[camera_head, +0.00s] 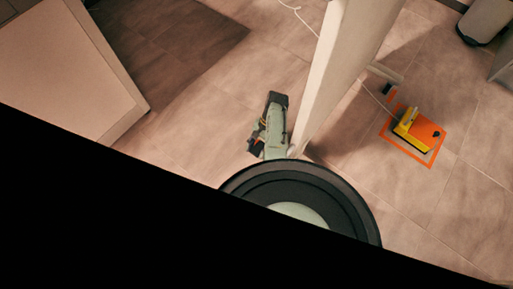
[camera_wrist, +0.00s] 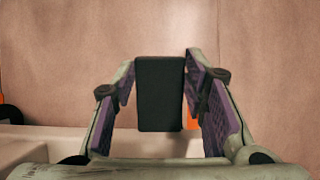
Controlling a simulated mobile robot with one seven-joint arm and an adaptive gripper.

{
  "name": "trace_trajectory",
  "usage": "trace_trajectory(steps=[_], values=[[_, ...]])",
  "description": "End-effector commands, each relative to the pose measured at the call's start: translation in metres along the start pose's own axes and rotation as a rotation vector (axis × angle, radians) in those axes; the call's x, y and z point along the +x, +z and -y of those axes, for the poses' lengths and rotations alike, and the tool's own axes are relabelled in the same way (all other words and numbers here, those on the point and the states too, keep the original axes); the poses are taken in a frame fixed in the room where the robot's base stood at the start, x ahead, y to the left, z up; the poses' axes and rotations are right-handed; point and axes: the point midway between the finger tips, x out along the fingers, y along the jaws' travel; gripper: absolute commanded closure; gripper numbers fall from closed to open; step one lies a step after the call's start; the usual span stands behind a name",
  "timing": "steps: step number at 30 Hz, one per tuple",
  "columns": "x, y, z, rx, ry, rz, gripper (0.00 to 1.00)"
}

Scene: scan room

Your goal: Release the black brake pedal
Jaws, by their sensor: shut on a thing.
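The black brake pedal (camera_wrist: 160,95) is a dark block upright in the middle of the wrist view. My gripper (camera_wrist: 158,76) has its two fingers with purple pads on either side of it and is shut on it. A little orange shows behind the pedal's right edge. In the camera_head view my gripper (camera_head: 258,140) is low beside the foot of a white post, partly hidden by my own arm. I cannot make out the pedal clearly there.
The white post (camera_head: 335,70) rises just right of my gripper. A yellow-and-orange foot switch (camera_head: 412,131) lies in an orange floor outline (camera_head: 433,154). A short black-tipped bar (camera_head: 387,89) sticks out right of the post. A white panel (camera_head: 60,65) stands left. Tiled floor is open between.

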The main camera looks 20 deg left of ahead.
Motion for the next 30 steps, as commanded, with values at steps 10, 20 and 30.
trace_trajectory(steps=[10, 20, 30], values=[[0.000, 0.000, 0.000, 0.002, 0.000, 0.002, 0.44], [-0.001, 0.000, 0.000, 0.001, 0.000, 0.000, 0.40], [-0.046, -0.001, 0.000, 0.001, -0.002, -0.003, 0.40]])
